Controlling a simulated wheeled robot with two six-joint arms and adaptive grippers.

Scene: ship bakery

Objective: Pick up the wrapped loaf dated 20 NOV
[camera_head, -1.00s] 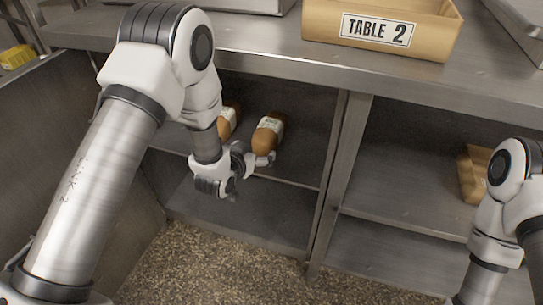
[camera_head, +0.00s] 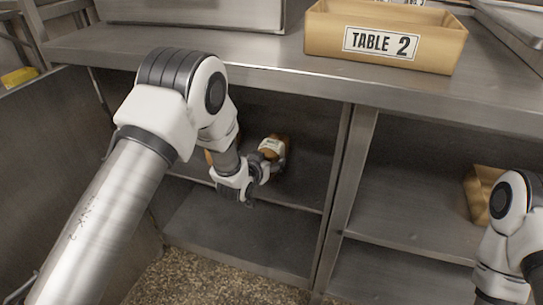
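A brown wrapped loaf (camera_head: 270,144) with a pale label lies on the upper shelf of the left under-counter bay. The date on the label is too small to read. My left gripper (camera_head: 268,168) is at the near end of this loaf and partly covers it. Its fingers are small and dark here, so I cannot tell whether they have closed on the loaf. A second loaf (camera_head: 209,157) shows only as a brown sliver behind my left arm. My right arm is at the lower right edge, and its gripper is out of frame.
A wooden box marked TABLE 2 (camera_head: 455,45) stands on the steel counter (camera_head: 280,62) above the bay. A steel divider (camera_head: 346,190) stands right of the loaf. A tan box (camera_head: 476,190) sits on the right bay's shelf. The left bay's lower shelf (camera_head: 235,230) is clear.

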